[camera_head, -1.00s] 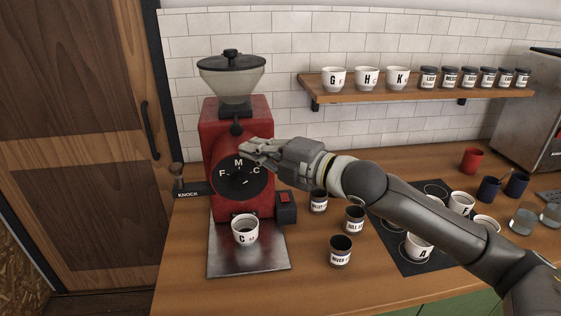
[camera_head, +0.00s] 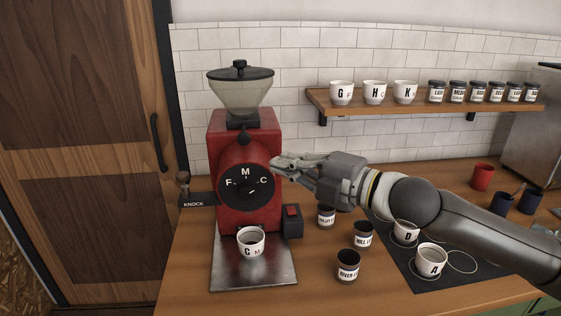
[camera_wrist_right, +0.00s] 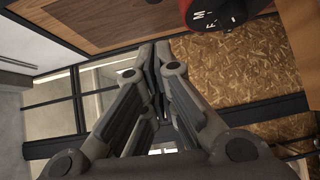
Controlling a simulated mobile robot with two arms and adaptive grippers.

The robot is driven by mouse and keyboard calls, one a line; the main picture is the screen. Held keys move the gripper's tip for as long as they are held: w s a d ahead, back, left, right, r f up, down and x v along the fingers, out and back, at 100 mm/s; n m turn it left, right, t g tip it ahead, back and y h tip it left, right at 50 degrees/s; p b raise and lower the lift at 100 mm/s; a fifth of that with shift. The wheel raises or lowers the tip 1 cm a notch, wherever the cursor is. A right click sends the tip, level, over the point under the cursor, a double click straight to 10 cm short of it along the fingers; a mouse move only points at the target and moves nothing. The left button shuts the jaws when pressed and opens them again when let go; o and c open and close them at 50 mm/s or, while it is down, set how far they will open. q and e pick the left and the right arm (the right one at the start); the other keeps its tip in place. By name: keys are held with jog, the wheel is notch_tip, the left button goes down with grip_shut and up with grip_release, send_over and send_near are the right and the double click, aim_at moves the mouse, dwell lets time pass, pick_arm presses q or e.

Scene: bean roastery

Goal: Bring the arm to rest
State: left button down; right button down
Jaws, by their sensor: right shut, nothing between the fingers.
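My right gripper (camera_head: 281,163) is shut and empty. Its fingertips point left, just right of the dial (camera_head: 246,184) on the red grinder (camera_head: 228,131); whether they touch the dial I cannot tell. The dial is black with the letters F, M and C. In the right wrist view the shut fingers (camera_wrist_right: 160,62) run up the middle, and part of the dial (camera_wrist_right: 212,12) shows at the top right. My left gripper is in neither view.
A white cup C (camera_head: 250,241) stands on the grinder's metal tray (camera_head: 228,275). Dark jars (camera_head: 348,267) stand on the counter below my right arm. Cups D (camera_head: 405,232) and A (camera_head: 430,258) stand on a black mat (camera_head: 430,282). A wall shelf (camera_head: 430,106) holds cups and jars.

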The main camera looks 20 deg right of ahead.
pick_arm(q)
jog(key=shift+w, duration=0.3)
pick_arm(e)
jog(key=s+a+f+m+g+h, duration=0.1)
jog(key=s+f+m+g+h, duration=0.15)
jog(key=f+m, duration=0.7)
jog(key=s+a+f+m+g+h, duration=0.2)
jog(key=s+f+h, duration=0.15)
jog(key=f, duration=1.25)
jog(key=s+f+m+g+h, duration=0.1)
jog(key=s+f+m+g, duration=0.35)
jog(key=s+f, duration=0.5)
jog(key=s+f+m+g+h, duration=0.25)
jog(key=s+f+m, duration=0.4)
jog(key=s, duration=0.55)
notch_tip(320, 180, down, 25)
jog(key=g, duration=0.2)
jog(key=s+d+f, duration=0.1)
jog(key=s+f, duration=0.7)
jog(key=s, duration=0.1)
jog(key=s+d+f+n, duration=0.1)
jog(key=s+d+f, duration=0.1)
jog(key=s+f, duration=0.6)
jog(key=shift+s+d+f+g+y, duration=0.3)
jog(key=shift+s+f+g+y, duration=0.05)
jog(key=shift+f, duration=0.4)
